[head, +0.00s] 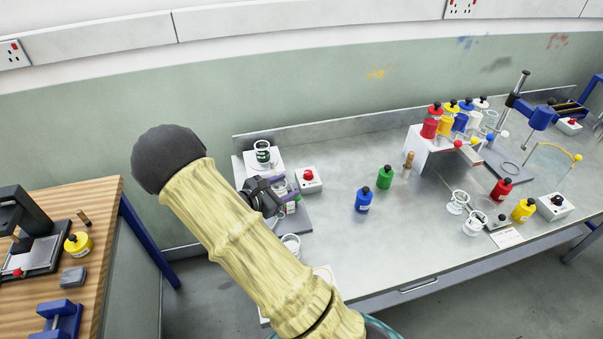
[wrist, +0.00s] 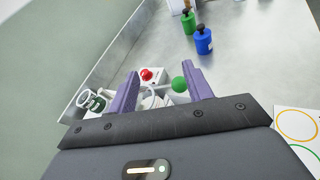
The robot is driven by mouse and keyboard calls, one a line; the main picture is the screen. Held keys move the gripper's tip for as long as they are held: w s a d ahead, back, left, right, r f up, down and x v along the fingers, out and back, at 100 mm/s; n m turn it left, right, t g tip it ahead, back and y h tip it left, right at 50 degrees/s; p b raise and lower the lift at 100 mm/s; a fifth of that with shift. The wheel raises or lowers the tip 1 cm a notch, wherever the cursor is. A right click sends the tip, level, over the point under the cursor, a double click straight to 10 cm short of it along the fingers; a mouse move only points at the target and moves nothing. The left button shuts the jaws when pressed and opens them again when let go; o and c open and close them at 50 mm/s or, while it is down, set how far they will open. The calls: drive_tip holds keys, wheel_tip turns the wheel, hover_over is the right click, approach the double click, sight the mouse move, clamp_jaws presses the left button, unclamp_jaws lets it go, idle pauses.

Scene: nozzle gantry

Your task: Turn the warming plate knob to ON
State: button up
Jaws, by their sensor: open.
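A white box with a red round knob (head: 308,175) stands at the left end of the metal bench, and the knob also shows in the wrist view (wrist: 146,75). I cannot read its setting or any marking. Beside it is a pale square plate (head: 247,161) bearing a glass with a dark green label (head: 263,154). My gripper (head: 279,189) is open, its purple fingers to the lower left of the red knob. In the wrist view (wrist: 161,76) the red knob appears beyond the fingers, and a green ball (wrist: 180,84) shows between them, close to the right finger.
A blue bottle (head: 363,199) and a green bottle (head: 385,177) stand to the right. A white rack (head: 421,150) with several coloured bottles is farther right. White cups (head: 291,244) stand near the gripper. The bench middle is mostly clear.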

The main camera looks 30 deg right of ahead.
drive_tip(key=s+f+m+g+y+b, duration=0.25)
drive_tip(key=s+m+g, duration=0.2)
drive_tip(key=s, duration=0.25)
drive_tip(key=s+a+r+m+t+y+b, duration=0.2)
drive_tip(key=s+a+m+y+b, duration=0.3)
drive_tip(key=s+a+m+y, duration=0.4)
drive_tip(key=shift+s+a+r+m+y, duration=0.3)
drive_tip(key=shift+s+m+y, duration=1.1)
drive_tip(key=shift+m, duration=1.45)
drive_tip(key=shift+s+t, duration=0.1)
drive_tip(key=shift+t, duration=0.15)
drive_tip(key=shift+c, duration=1.4)
